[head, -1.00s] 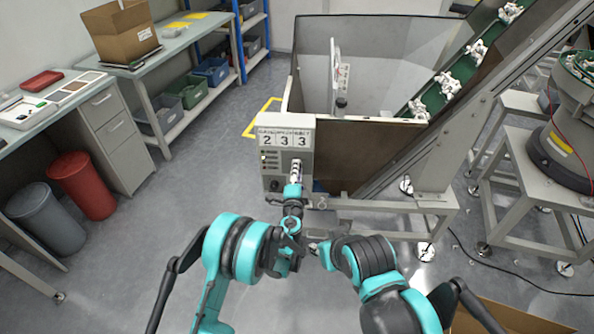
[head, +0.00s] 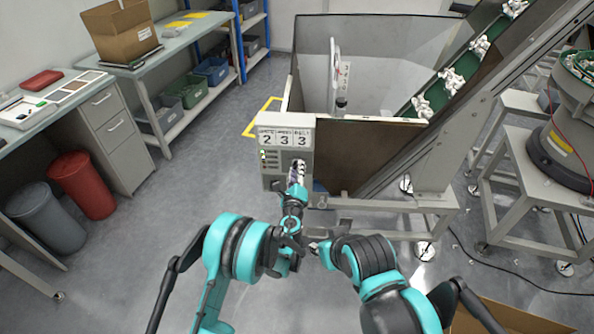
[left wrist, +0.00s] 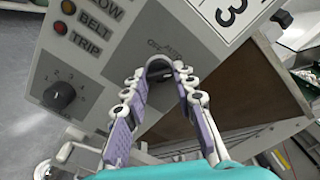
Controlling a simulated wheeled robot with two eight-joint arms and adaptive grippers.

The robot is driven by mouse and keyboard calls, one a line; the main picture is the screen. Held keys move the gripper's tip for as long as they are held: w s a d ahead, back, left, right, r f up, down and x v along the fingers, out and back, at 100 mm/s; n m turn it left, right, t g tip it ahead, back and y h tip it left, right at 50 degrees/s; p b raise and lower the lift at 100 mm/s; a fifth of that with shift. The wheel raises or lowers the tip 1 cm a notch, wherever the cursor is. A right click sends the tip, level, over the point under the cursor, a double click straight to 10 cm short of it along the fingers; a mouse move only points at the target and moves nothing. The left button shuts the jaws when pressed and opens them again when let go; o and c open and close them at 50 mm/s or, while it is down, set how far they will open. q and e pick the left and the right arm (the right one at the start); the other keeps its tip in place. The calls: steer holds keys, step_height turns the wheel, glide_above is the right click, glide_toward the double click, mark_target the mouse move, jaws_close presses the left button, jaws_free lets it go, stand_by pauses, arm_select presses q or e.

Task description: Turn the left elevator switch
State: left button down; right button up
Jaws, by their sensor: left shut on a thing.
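The grey control box (head: 272,170) stands at the front of the hopper; its face also fills much of the left wrist view (left wrist: 105,65). My left gripper (head: 298,168) is at the right part of the box face. In the left wrist view its fingers (left wrist: 163,78) close around a grey switch (left wrist: 159,64) under an OFF/AUTO label; the fingers hide most of the switch. A black numbered knob (left wrist: 58,95) sits apart from the fingers on the same face. My right gripper (head: 318,247) is low in the middle of the head view, away from the box; its fingers are unclear.
The hopper (head: 375,150) and a green inclined conveyor (head: 432,97) carrying white parts stand behind and right of the box. Red (head: 84,185) and grey (head: 47,218) bins are at the left. The floor between them and the box is clear.

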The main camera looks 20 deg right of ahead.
arm_select(q)
steer(key=shift+m, duration=0.5)
stand_by(0.3)
steer(key=c, duration=1.2)
jaws_free()
steer(key=shift+s, duration=0.1)
steer(key=v, duration=0.7)
steer(key=shift+s, duration=0.15)
